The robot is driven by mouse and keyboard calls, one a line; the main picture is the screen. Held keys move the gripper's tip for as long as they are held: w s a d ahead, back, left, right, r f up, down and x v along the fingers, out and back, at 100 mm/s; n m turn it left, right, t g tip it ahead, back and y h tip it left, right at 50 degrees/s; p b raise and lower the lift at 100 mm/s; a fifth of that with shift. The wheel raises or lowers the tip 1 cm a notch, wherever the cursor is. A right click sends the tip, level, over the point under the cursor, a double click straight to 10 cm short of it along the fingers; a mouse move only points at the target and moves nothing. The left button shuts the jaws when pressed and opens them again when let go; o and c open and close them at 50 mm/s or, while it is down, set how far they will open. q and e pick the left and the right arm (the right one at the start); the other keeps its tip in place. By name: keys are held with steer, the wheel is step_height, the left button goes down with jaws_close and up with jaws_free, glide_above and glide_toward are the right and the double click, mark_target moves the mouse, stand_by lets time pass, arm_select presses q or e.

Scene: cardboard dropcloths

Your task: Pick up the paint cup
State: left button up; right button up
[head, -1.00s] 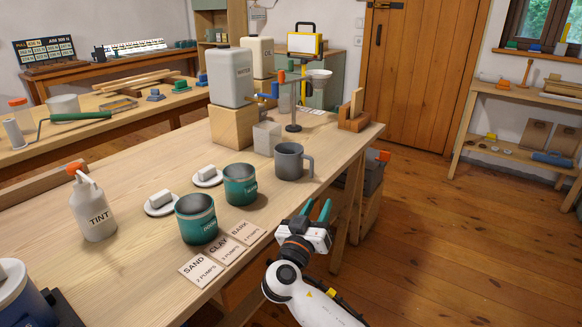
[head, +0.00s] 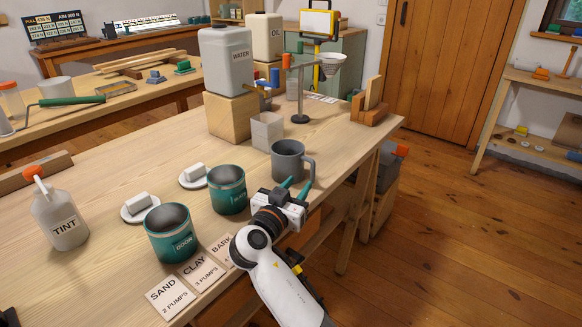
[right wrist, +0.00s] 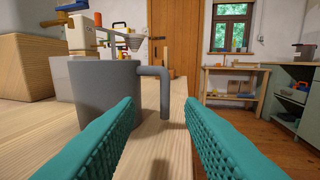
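A grey cup with a side handle (head: 288,160), likely the paint cup, stands upright on the workbench. In the right wrist view the cup (right wrist: 104,92) is ahead and left, its handle hanging on the right side. My right gripper (head: 297,187) is just in front of the cup at the bench's edge. In the right wrist view its teal fingers (right wrist: 160,112) are spread with empty space between them. The handle lies ahead of that gap, and I see no contact.
Two teal cups (head: 171,243) (head: 228,196) stand left of my right gripper, near paper cards (head: 170,297). A TINT bottle (head: 60,220) is further left. Floor is open at right.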

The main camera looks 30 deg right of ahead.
mark_target(312, 171)
steer(key=x, duration=0.3)
steer(key=shift+d, duration=0.1)
steer(key=x, duration=0.4)
steer(key=shift+s+d+r, duration=0.1)
steer(key=shift+s+d, duration=0.1)
steer(key=shift+d, duration=0.1)
steer(key=shift+w+d, duration=0.3)
steer(key=shift+d, duration=0.1)
jaws_close()
